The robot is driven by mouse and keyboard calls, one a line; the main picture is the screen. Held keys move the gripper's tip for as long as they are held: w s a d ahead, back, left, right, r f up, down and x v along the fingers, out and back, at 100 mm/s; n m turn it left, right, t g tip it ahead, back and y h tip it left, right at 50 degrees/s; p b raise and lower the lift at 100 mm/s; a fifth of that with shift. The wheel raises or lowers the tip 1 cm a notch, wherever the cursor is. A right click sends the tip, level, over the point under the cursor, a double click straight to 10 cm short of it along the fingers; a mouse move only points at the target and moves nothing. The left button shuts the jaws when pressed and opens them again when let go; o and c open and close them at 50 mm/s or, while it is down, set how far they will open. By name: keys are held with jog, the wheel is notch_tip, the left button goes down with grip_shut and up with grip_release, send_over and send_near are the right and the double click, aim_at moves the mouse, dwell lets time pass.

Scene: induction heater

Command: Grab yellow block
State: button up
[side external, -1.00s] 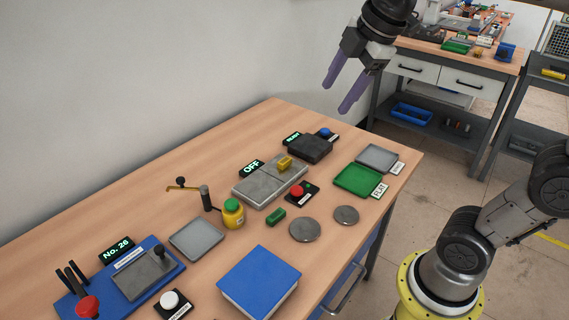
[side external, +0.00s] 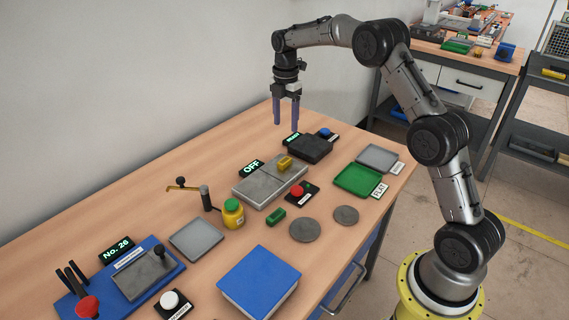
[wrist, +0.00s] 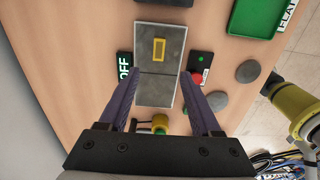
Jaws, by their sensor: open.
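The yellow block (side external: 285,163) lies on the far half of a grey two-part plate (side external: 258,190). In the wrist view the yellow block (wrist: 159,50) shows as an upright rectangle with a darker middle, on the upper part of the grey plate (wrist: 155,90). My gripper (side external: 286,128) is open and empty, pointing down, above the back edge of the table and clear of the block. In the wrist view its purple fingers (wrist: 157,85) are spread on both sides of the plate's lower half, with the block beyond their tips.
An OFF sign (side external: 250,167), a red button (side external: 298,190) and a dark box (side external: 310,148) stand close around the plate. A yellow jar (side external: 233,214), a green block (side external: 276,216) and two grey discs (side external: 305,229) lie nearer. A green tray (side external: 358,180) is at the right.

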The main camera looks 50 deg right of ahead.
send_over(284, 160)
jog(key=f, duration=0.8)
jog(key=shift+s+d+f, duration=0.1)
jog(key=shift+s, duration=0.2)
jog(key=shift+w+f, duration=0.2)
jog(key=shift+f, duration=2.4)
grip_shut()
